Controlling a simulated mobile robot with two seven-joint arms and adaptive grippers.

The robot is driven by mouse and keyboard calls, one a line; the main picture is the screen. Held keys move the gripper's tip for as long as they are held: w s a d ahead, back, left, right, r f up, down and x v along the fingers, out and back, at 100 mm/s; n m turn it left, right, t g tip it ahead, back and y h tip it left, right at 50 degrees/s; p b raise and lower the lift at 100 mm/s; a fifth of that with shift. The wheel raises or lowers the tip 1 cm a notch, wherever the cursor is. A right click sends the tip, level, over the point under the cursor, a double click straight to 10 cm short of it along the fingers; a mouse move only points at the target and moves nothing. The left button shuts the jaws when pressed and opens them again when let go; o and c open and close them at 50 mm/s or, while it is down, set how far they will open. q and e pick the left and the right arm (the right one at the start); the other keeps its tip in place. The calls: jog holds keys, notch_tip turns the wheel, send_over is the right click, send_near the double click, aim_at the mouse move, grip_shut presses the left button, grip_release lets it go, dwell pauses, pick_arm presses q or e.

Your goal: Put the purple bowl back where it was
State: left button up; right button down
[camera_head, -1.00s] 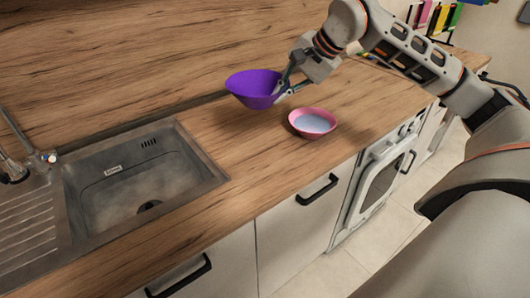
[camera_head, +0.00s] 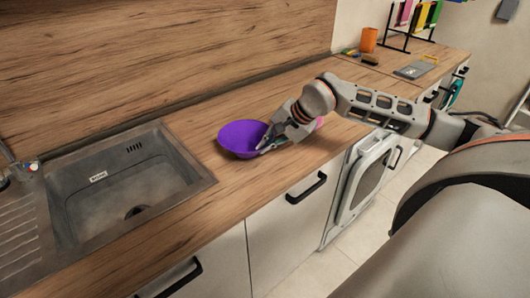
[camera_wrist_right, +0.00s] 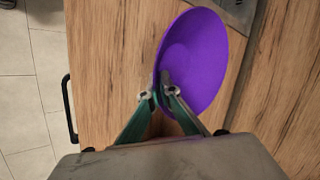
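The purple bowl (camera_head: 238,137) is upright, over or on the wooden counter just right of the sink. I cannot tell whether its base touches the counter. My right gripper (camera_head: 265,146) is shut on its right-hand rim. In the right wrist view the purple bowl (camera_wrist_right: 195,62) has one finger of the right gripper (camera_wrist_right: 158,95) inside its rim and one outside. A pink bowl (camera_head: 319,122) is mostly hidden behind my right gripper; only a bit of its edge shows. My left gripper is not in view.
The sink (camera_head: 125,185) lies left of the purple bowl, with a tap at the far left. The counter (camera_head: 215,200) in front of the bowl is clear. An orange cup (camera_head: 368,39), a dark rack (camera_head: 408,38) and a grey flat item (camera_head: 411,70) are farther back right.

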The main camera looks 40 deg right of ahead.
notch_tip(320, 180, down, 3)
jog(key=shift+r, duration=0.1)
jog(key=c, duration=2.3)
grip_release()
jog(key=shift+s+d+r, duration=0.1)
jog(key=shift+r, duration=0.1)
jog(key=b+v, duration=0.1)
jog(key=v, duration=1)
jog(key=shift+s+r+b, duration=0.15)
jog(key=shift+r+b, duration=0.15)
jog(key=shift+b, duration=0.1)
